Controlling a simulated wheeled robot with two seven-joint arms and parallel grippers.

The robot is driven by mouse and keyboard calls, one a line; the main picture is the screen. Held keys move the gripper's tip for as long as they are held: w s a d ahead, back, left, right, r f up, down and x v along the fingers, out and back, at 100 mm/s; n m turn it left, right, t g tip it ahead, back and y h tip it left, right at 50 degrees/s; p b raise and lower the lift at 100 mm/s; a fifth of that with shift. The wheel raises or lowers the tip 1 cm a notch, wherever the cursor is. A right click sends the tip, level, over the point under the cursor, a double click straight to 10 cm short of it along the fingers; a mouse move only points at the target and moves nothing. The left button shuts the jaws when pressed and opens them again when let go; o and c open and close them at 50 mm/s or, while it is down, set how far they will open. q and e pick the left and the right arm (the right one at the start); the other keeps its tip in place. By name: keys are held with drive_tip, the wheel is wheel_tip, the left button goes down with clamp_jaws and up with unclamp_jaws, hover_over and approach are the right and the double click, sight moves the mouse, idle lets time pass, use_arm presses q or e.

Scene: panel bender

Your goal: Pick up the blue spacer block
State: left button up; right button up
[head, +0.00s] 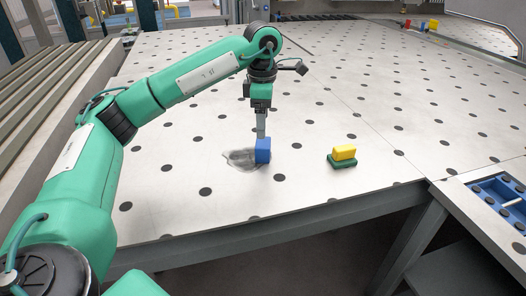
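The blue spacer block (262,152) is on the perforated metal table (225,205), near its front edge, at the right end of a dark grey smudged patch (240,158). My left gripper (261,135) points straight down from above, with its fingers at the top of the block. The fingers overlap in this view, so I cannot tell whether they are open or closed on the block. I see no clear gap between the block and the table. My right gripper is not in view.
A yellow block (344,152) sits on a green block (341,164) to the right of the blue one. A blue tray (483,186) stands at the right edge. Small coloured blocks (431,24) lie far back right. The table's middle is largely clear.

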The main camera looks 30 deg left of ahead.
sight(263, 142)
use_arm(q)
drive_tip(key=shift+s+f, duration=0.1)
drive_tip(key=shift+f, duration=1.45)
drive_tip(key=f, duration=0.3)
drive_tip(key=shift+s+d+f+p, duration=0.2)
drive_tip(key=shift+d+f+p, duration=0.05)
drive_tip(key=shift+f+p, duration=0.1)
drive_tip(key=shift+f, duration=0.45)
drive_tip(key=c, duration=1)
drive_tip(key=shift+c, duration=0.5)
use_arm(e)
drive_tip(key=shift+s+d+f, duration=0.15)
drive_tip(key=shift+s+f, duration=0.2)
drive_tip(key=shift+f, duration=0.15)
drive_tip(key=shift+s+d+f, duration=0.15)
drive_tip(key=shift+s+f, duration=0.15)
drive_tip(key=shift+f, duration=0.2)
use_arm(q)
drive_tip(key=shift+r, duration=0.15)
